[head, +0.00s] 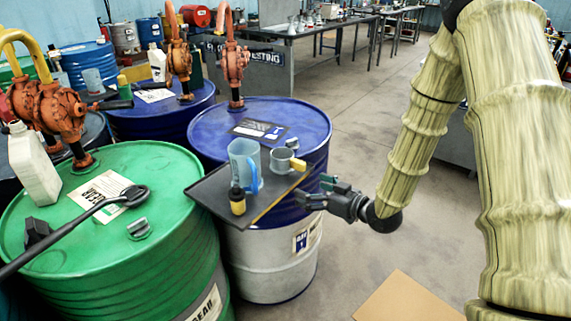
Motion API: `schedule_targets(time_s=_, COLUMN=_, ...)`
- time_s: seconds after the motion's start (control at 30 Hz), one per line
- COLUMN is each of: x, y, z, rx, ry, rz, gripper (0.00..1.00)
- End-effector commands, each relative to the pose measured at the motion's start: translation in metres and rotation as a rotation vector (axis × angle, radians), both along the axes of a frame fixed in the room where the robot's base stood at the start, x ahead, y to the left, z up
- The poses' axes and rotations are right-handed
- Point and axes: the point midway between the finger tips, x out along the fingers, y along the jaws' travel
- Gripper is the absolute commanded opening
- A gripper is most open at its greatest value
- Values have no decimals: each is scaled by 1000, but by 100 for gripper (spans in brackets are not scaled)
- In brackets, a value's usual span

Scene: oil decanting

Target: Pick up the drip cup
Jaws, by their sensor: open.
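A small grey metal cup with a yellow handle (282,161), which looks like the drip cup, stands upright on a dark tray (272,202). The tray lies on the front part of a blue-topped drum. The handle points right, toward my gripper. My gripper (312,190) is open and empty, at the right edge of the tray, in front of and to the right of the cup. It appears apart from the cup. How its height compares with the cup is hard to tell.
A translucent blue jug (243,164) stands close left of the cup, and a small dark-and-yellow bottle (237,200) stands in front of it. A green drum (150,265) with a black long-handled tool (92,212) is at left. Orange pumps rise behind. Floor at right is mostly clear.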

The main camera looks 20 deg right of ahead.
Motion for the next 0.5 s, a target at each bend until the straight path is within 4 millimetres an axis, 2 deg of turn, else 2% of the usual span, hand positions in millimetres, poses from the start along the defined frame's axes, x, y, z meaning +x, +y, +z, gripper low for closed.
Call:
schedule_targets(time_s=0.03, x=5, y=-4, z=19, rx=11, ry=-52, rz=19, gripper=93)
schedule_targets(time_s=0.1, x=8, y=-7, z=40, rx=24, ry=-107, rz=49, gripper=93)
schedule_targets(time_s=0.2, x=11, y=-10, z=61, rx=35, ry=-160, rz=77, gripper=93)
schedule_targets(time_s=0.3, x=12, y=-12, z=71, rx=39, ry=-186, rz=93, gripper=93)
schedule_targets(time_s=0.5, x=23, y=-3, z=74, rx=41, ry=-193, rz=100, gripper=93)
